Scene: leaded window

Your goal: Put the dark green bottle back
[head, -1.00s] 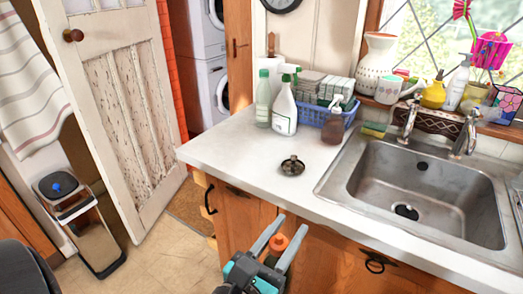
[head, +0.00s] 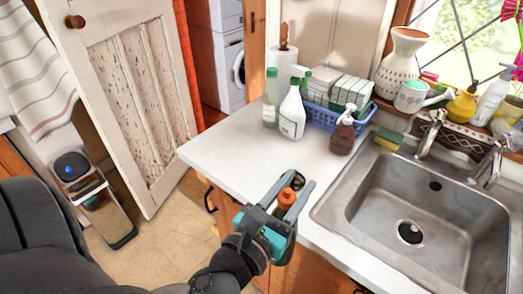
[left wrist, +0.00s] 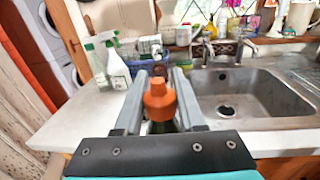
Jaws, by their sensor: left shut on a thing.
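My left gripper (head: 298,182) is shut on the dark green bottle and holds it over or just before the front edge of the counter; I cannot tell which. In the head view only the bottle's orange cap (head: 286,199) shows clearly, between the two grey fingers. In the left wrist view the bottle (left wrist: 161,127) stands between the fingers with its orange cap towards the camera, and its dark green body is mostly hidden. My right gripper is in neither view.
The white counter (head: 225,160) is clear at the left and front. A pale green bottle (head: 271,98), a white spray bottle (head: 292,115), a brown pump bottle (head: 342,135) and a blue basket (head: 322,117) stand behind. The sink (head: 345,210) is at the right. A dark round item lies behind the fingers.

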